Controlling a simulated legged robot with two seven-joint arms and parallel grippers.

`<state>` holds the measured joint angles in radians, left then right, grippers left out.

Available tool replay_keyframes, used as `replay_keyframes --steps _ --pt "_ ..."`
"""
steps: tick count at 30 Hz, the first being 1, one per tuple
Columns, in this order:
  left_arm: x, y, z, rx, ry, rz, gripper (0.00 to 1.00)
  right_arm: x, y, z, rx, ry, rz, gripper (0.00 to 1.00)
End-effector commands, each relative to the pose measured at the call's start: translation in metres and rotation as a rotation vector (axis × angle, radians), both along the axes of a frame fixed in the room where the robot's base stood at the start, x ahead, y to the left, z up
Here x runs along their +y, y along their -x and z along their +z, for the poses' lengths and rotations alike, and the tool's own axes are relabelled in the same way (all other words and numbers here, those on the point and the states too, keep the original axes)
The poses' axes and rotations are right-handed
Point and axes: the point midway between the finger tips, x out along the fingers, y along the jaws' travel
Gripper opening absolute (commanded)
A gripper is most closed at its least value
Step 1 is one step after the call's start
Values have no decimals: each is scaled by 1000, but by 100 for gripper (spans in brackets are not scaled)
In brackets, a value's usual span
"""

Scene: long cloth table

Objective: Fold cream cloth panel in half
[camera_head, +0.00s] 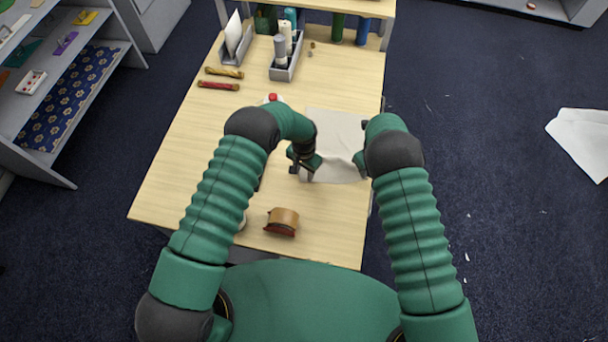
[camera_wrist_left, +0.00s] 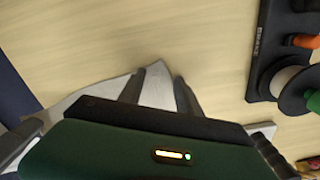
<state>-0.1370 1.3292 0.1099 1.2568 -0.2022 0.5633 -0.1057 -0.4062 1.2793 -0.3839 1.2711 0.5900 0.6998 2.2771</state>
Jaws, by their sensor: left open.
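The cream cloth panel (camera_head: 338,128) lies on the right part of the wooden table, with a rumpled near edge. My left gripper (camera_head: 300,165) is at its near left edge. In the left wrist view, the two fingers of my left gripper (camera_wrist_left: 160,82) are apart, with a pale corner of the cloth (camera_wrist_left: 158,94) showing between them. I cannot tell whether they touch it. My right gripper (camera_head: 359,160) is at the cloth's right side, mostly hidden behind my right forearm; its jaws cannot be made out.
A brown-and-red object (camera_head: 282,221) sits near the table's front. A black spool holder (camera_wrist_left: 265,60) stands beside my left gripper in the wrist view. Red (camera_head: 218,85) and gold (camera_head: 224,72) rolls and a grey bottle tray (camera_head: 284,72) are farther back. The left middle tabletop is clear.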

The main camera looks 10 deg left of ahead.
Motion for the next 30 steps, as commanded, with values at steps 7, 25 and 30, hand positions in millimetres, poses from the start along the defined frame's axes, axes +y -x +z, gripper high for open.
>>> replay_keyframes --steps 7,25,30 --pt "0 1 -1 2 0 0 32 0 0 -1 0 0 0 0" --pt "1 1 -2 4 -2 0 0 -1 0 -1 0 1 0 0" --pt "1 1 -2 4 -2 0 0 -1 0 -1 0 1 -1 0"
